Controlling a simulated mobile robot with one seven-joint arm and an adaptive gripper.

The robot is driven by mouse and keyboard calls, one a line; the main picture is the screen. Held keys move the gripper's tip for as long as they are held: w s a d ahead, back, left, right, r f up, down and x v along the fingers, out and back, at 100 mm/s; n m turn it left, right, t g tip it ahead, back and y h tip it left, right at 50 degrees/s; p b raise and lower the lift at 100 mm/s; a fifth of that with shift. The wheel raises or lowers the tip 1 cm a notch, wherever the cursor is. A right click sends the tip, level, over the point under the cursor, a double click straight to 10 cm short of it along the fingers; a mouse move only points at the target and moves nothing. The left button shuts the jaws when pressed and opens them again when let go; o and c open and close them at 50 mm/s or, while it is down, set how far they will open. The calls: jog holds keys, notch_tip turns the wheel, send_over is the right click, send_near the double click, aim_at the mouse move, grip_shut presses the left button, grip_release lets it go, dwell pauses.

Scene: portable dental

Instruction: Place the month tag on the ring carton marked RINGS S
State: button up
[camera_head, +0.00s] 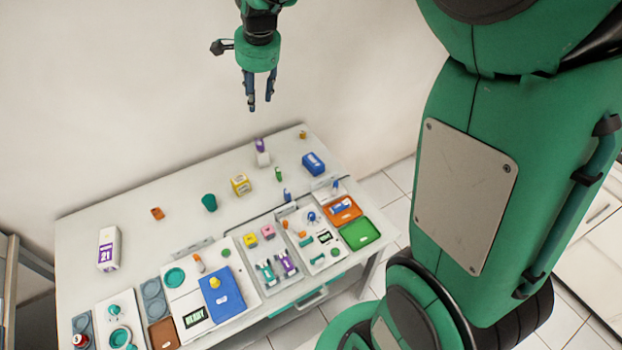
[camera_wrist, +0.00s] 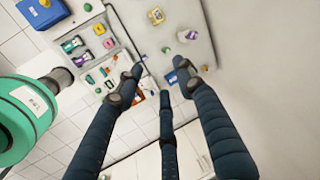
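My gripper (camera_head: 259,104) is high above the back of the table, open and empty. Its spread dark blue fingers also show in the wrist view (camera_wrist: 160,82), with nothing between them. I cannot read RINGS S on any box, and I cannot tell which item is the month tag. Small boxes stand on the table: a yellow box (camera_head: 240,185), a blue box (camera_head: 313,164) and a white block with a purple top (camera_head: 262,155).
A white carton with a purple 21 label (camera_head: 109,249) stands at the left. A teal cup (camera_head: 209,203) and orange block (camera_head: 157,213) stand behind. Trays, a blue case (camera_head: 222,293), and orange (camera_head: 342,213) and green (camera_head: 359,235) trays crowd the front. The back-left tabletop is mostly free.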

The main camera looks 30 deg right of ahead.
jog(key=s+a+r+n+t, duration=0.1)
jog(key=s+r+n, duration=0.2)
jog(key=s, duration=0.5)
jog(key=s+a+r+n, duration=0.2)
jog(key=s+r+n, duration=0.15)
jog(key=s, duration=0.55)
jog(key=s+f+n, duration=0.1)
jog(key=s+n, duration=0.3)
jog(key=s, duration=0.4)
jog(key=s+f+n+t, duration=0.1)
jog(key=s+n, duration=0.3)
jog(key=s, duration=0.5)
jog(key=shift+s+a+f, duration=0.3)
jog(key=shift+a+f, duration=0.05)
jog(key=shift+f, duration=0.45)
jog(key=shift+f, duration=0.1)
notch_tip(320, 180, down, 5)
jog(key=b, duration=0.5)
jog(key=shift+f+b, duration=0.2)
jog(key=shift+b, duration=0.1)
